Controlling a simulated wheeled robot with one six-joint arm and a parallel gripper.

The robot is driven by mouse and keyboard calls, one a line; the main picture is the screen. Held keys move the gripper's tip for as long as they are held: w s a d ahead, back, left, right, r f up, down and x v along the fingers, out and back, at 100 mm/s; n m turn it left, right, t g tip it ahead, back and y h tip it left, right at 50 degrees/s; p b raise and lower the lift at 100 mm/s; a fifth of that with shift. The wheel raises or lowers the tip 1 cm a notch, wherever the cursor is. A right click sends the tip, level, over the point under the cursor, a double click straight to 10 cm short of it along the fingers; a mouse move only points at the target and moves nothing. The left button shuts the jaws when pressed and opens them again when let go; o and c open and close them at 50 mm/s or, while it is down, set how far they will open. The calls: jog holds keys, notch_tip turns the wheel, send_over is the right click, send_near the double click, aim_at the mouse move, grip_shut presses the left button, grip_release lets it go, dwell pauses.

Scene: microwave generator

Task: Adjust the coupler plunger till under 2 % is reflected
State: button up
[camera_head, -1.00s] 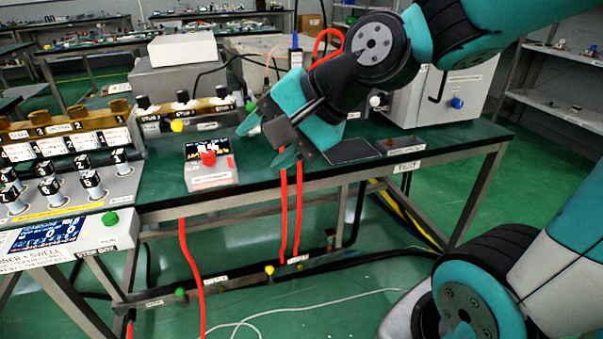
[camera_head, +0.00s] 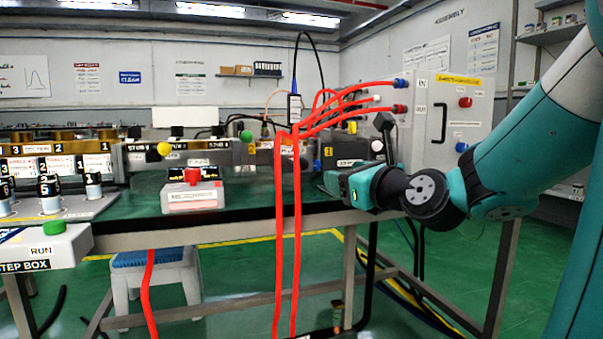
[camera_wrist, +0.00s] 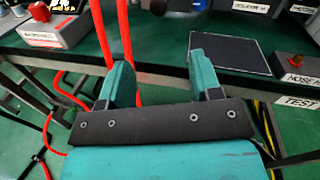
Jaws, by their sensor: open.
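No part can be surely read as the coupler plunger. A metal waveguide line with labelled stubs (camera_head: 190,152) runs along the back of the bench, with a yellow knob (camera_head: 164,148) and a green knob (camera_head: 246,136) on it. A dark block with a yellow label (camera_head: 346,148) stands at its right end. A small readout box (camera_head: 193,197) with a red button sits on the bench; its figures are too small to read. My gripper (camera_head: 332,186) is at the bench's right front, left of my wrist. In the wrist view my gripper (camera_wrist: 163,78) has its fingers apart, with nothing between them.
Two red hoses (camera_head: 287,230) hang before the bench, just left of my gripper, and rise to a white cabinet (camera_head: 440,115). The wrist view shows a dark pad (camera_wrist: 229,53) on the bench.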

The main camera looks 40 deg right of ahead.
jog(key=p, duration=0.5)
send_near(306, 165)
jog(key=w+p, duration=0.3)
jog(key=p, duration=0.1)
jog(key=w+p, duration=0.4)
jog(key=w+d+p, duration=0.1)
jog(key=w+p, duration=0.3)
jog(key=shift+r, duration=0.2)
jog(key=shift+w+f+p, duration=0.2)
jog(key=shift+w+p, duration=0.1)
jog(key=shift+w, duration=0.1)
